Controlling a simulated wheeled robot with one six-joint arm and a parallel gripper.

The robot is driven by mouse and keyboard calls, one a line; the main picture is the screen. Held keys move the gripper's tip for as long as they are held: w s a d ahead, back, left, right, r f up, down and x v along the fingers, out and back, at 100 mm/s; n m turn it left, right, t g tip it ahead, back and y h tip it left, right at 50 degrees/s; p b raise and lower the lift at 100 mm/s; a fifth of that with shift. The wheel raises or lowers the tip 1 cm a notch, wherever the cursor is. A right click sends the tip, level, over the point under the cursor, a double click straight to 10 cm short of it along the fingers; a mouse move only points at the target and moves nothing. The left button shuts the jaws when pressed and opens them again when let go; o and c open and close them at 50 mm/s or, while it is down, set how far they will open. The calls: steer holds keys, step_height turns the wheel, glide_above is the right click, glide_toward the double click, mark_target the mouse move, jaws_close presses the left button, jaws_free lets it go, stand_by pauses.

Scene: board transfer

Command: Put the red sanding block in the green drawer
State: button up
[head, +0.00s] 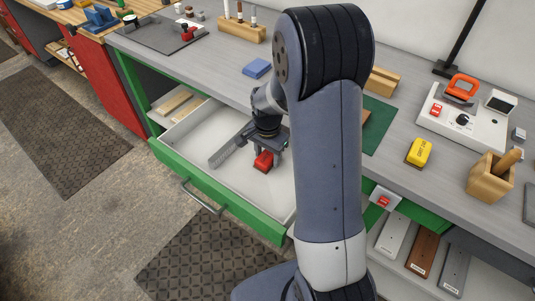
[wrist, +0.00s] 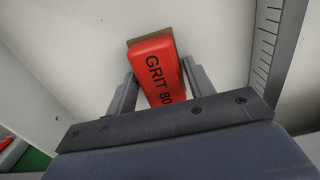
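The red sanding block (head: 263,161) is inside the open green drawer (head: 224,196), over its white floor, below my gripper (head: 268,146). In the wrist view the block (wrist: 159,70) reads "GRIT 80" and has a brown edge at its far end. It lies between the two fingers of my gripper (wrist: 160,82). The fingertips are close to its sides; I cannot tell whether they press on it. Whether the block rests on the drawer floor is also unclear. My arm hides the drawer's right part.
The bench top above holds a blue block (head: 257,68), a yellow block (head: 419,152) and a wooden cup (head: 490,178).

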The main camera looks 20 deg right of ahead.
mark_target(268, 155)
steer(key=shift+o, duration=1.2)
steer(key=shift+r, duration=0.1)
step_height(268, 155, up, 12)
steer(key=shift+p, duration=0.4)
steer(key=shift+r, duration=0.1)
